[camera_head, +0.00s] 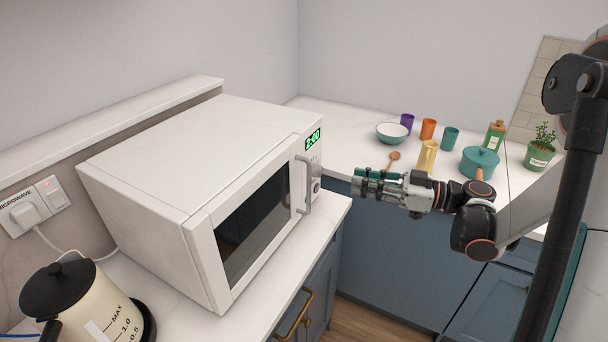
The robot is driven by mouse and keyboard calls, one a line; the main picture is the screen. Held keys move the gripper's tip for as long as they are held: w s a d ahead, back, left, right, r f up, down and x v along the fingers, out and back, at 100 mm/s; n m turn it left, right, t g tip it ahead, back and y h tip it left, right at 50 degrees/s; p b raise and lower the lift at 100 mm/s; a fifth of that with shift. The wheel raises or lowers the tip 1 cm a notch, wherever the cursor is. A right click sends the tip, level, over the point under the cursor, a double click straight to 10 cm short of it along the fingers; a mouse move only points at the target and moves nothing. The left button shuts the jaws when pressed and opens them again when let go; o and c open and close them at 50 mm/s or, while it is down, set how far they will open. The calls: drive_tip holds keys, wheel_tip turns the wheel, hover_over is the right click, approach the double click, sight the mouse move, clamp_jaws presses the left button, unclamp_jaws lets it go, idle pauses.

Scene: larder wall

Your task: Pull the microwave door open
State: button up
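The white microwave (165,165) stands on the left counter with its front facing right. Its door (252,222) has a dark window and looks closed. A vertical grey handle (305,186) is at the door's far edge, beside the control panel with a green clock display (313,139). My gripper (358,182) is to the right of the handle, apart from it, with its fingers pointing left towards it. Nothing shows between the fingers; their small size and the angle hide whether they are apart.
A cream kettle (85,305) stands at the front left, near a wall socket (30,210). The back counter holds a bowl (392,133), cups, a yellow jug (427,156), a teal pot (479,163) and a plant (541,145). Space before the door is free above the counter edge.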

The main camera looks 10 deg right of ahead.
sight(309, 173)
drive_tip(key=b+x, duration=0.3)
drive_tip(key=x, duration=1)
drive_tip(key=shift+a, duration=0.25)
clamp_jaws()
